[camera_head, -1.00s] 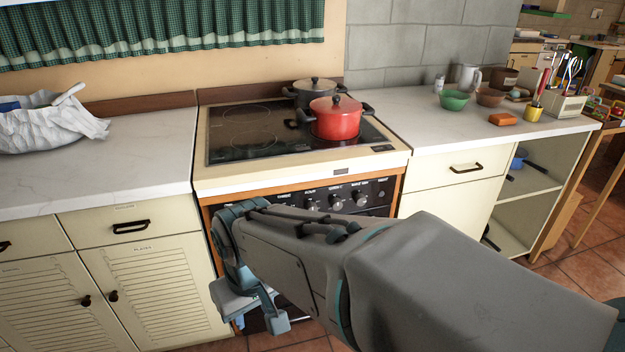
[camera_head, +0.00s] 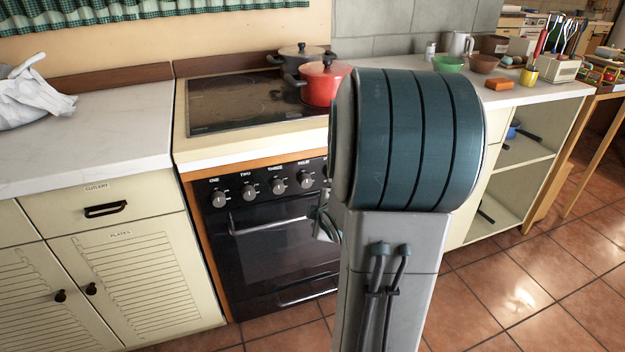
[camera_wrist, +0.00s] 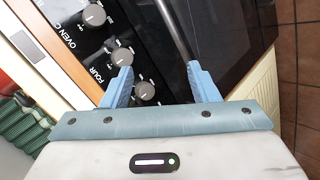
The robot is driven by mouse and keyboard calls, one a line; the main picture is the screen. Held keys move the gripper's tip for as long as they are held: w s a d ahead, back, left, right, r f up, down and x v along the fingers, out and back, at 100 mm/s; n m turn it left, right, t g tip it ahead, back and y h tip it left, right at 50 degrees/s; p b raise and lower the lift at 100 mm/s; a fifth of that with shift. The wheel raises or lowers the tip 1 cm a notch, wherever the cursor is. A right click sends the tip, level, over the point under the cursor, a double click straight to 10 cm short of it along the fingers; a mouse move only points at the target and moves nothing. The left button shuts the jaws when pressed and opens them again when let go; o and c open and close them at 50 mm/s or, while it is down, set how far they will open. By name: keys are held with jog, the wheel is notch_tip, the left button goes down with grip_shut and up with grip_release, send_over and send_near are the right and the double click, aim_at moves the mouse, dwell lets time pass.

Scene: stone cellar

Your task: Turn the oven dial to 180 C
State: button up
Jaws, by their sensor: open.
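The oven (camera_head: 275,250) stands under the hob, with a row of knobs on its black front panel. In the wrist view the dial marked OVEN C (camera_wrist: 94,15) is a grey knob near the top edge, up and left of my fingertips. The knob marked FOUR (camera_wrist: 122,57) sits close to the left fingertip, and another knob (camera_wrist: 145,91) lies between the fingers. My gripper (camera_wrist: 160,67) is open and empty in front of the panel; I cannot tell whether it touches a knob. In the head view my arm hides the oven dial and most of the gripper.
The oven door handle (camera_head: 265,228) runs below the knobs and shows between my fingers in the wrist view. A red pot (camera_head: 322,84) and a dark pot (camera_head: 300,58) stand on the hob (camera_head: 240,98). Tiled floor (camera_head: 490,305) is clear at the right.

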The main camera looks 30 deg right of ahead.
jog(key=s+d+f+n+t+b, duration=0.25)
jog(key=d+n+t+b, duration=0.2)
jog(key=d+t, duration=0.35)
jog(key=shift+n+g+h, duration=0.25)
jog(key=shift+g+h, duration=0.15)
jog(key=x, duration=0.8)
jog(key=d+r+x, duration=0.1)
jog(key=x, duration=0.4)
jog(key=shift+b, duration=0.3)
jog(key=shift+c, duration=0.2)
jog(key=c, duration=0.9)
jog(key=shift+f, duration=0.1)
